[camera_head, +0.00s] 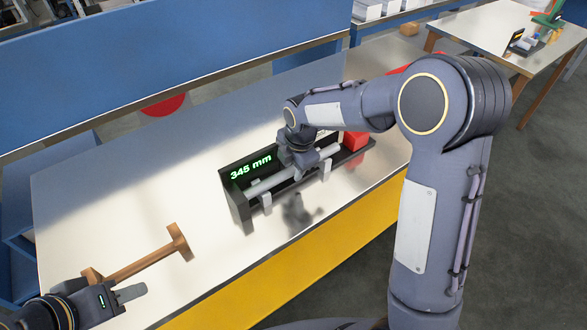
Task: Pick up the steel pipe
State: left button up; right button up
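The steel pipe (266,185) is a light grey rod lying lengthwise in a black dispenser frame (236,204) on the table. The frame's display reads "345 mm" in green. My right gripper (311,170) reaches down over the pipe near its middle, with its fingers at the pipe. The gripper covers part of the pipe, and I cannot tell whether the fingers are closed on it. My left gripper (130,293) is low at the left, away from the pipe. Its finger opening cannot be made out.
A red block (354,143) is at the frame's far right end. A blue panel (180,65) stands behind the table (100,195). The table's middle left is clear.

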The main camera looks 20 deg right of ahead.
grip_shut()
jog(key=shift+r, duration=0.1)
